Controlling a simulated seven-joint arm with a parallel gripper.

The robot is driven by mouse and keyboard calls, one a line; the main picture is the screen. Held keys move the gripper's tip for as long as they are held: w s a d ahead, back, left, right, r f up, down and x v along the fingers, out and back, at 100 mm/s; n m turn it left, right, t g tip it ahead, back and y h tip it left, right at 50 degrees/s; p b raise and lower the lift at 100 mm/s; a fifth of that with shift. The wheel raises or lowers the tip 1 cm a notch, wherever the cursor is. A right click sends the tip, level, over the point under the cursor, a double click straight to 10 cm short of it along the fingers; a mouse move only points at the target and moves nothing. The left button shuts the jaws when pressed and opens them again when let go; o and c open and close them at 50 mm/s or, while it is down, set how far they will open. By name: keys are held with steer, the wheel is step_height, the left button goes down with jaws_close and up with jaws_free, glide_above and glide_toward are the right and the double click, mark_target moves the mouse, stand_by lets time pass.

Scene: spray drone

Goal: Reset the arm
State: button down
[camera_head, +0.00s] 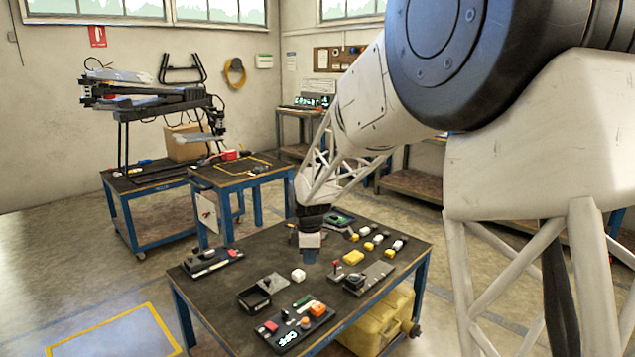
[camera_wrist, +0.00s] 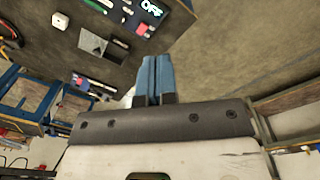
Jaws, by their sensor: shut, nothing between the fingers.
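My arm comes from the upper right in the head view. My gripper (camera_head: 309,257) hangs pointing down over the middle of the dark table (camera_head: 230,266), and its blue fingertips show just above the surface. In the wrist view my gripper (camera_wrist: 155,75) has its two blue fingers side by side and touching, with nothing held. A white cube (camera_head: 298,275) lies on the table just left of the fingers, apart from them. My arm partly hides the back of the table.
A black open box (camera_head: 254,299), a control panel (camera_head: 290,328) with orange and red parts, a grey plate device (camera_head: 366,278) and a yellow block (camera_head: 353,258) lie around my gripper. Several small yellow and white pieces stand at the back right. A drone (camera_head: 150,95) stands on a cart behind.

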steer(key=s+d+r+m+t, duration=0.1)
steer(key=s+d+r+m, duration=0.5)
steer(key=s, duration=0.4)
steer(key=s+d+r+m, duration=0.3)
steer(key=s+d+r, duration=0.3)
steer(key=s, duration=0.5)
steer(key=s+d+f+m, duration=0.1)
steer(key=s+d+m, duration=0.2)
steer(key=s, duration=0.4)
steer(key=s+d+m, duration=0.2)
steer(key=s+m, duration=0.1)
steer(key=s, duration=0.5)
steer(key=s+d+f+m+t, duration=0.1)
steer(key=s+d+m, duration=0.2)
steer(key=s, duration=0.4)
steer(key=shift+s+d+f, duration=0.3)
